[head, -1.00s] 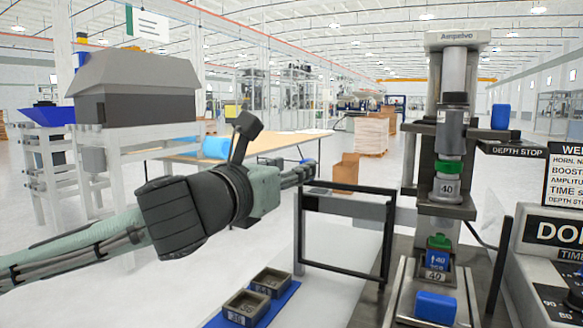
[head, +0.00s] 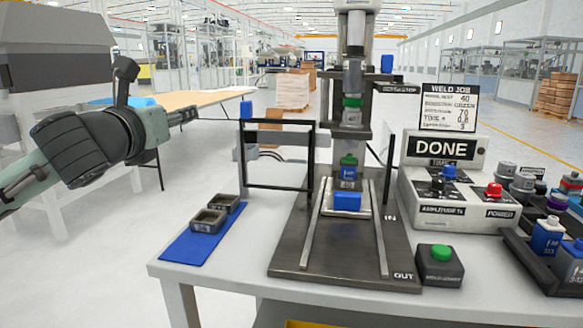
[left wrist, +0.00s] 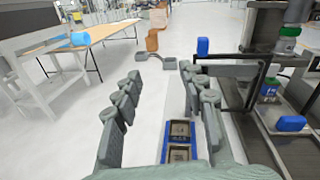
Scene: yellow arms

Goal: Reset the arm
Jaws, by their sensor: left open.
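My left arm comes in from the left in the head view, and its gripper (head: 185,116) is raised in the air left of the black-framed guard (head: 278,155) of the welding press. In the left wrist view the two finger rows of the left gripper (left wrist: 163,85) stand wide apart with nothing between them. Below and beyond them lie two small grey trays (left wrist: 180,132) on a blue mat (left wrist: 167,153). My right gripper is in neither view.
The press (head: 350,110) stands on a dark base with a blue block (head: 347,201) on its slide. A control box reading DONE (head: 445,149), a green-button box (head: 440,262) and racks of coloured parts fill the table's right. The white table's left front (head: 190,275) is bare.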

